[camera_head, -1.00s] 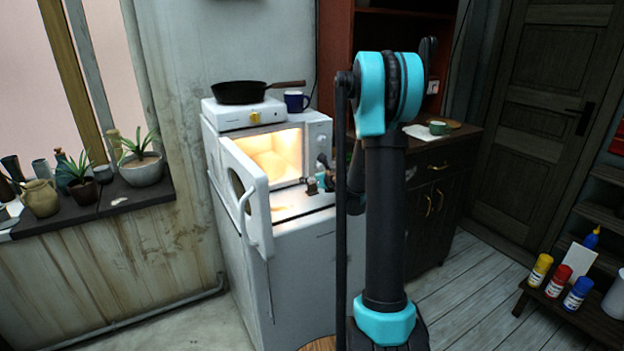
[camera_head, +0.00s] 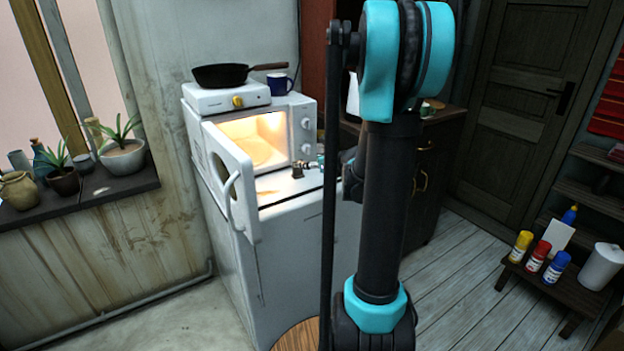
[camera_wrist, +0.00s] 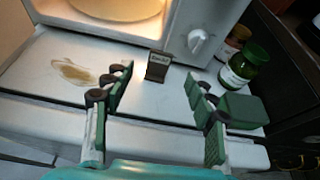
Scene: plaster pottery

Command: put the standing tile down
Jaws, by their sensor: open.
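The standing tile, a small dark upright piece with a pale lettered top edge (camera_wrist: 157,66), stands on the white surface (camera_wrist: 190,83) in front of the lit microwave. In the head view a small dark piece (camera_head: 297,170) stands there, apparently the same tile. My gripper (camera_wrist: 160,75) is open, its green-padded fingers on either side of and nearer than the tile, with a gap on both sides. Nothing is held. In the head view my arm hides most of my gripper.
The microwave (camera_head: 302,125) has its door (camera_head: 229,170) open at left. A green jar (camera_wrist: 245,66) and a brownish jar (camera_wrist: 233,42) stand right of the tile. A green block (camera_wrist: 242,110) is near my right finger. A brown stain (camera_wrist: 75,72) lies left.

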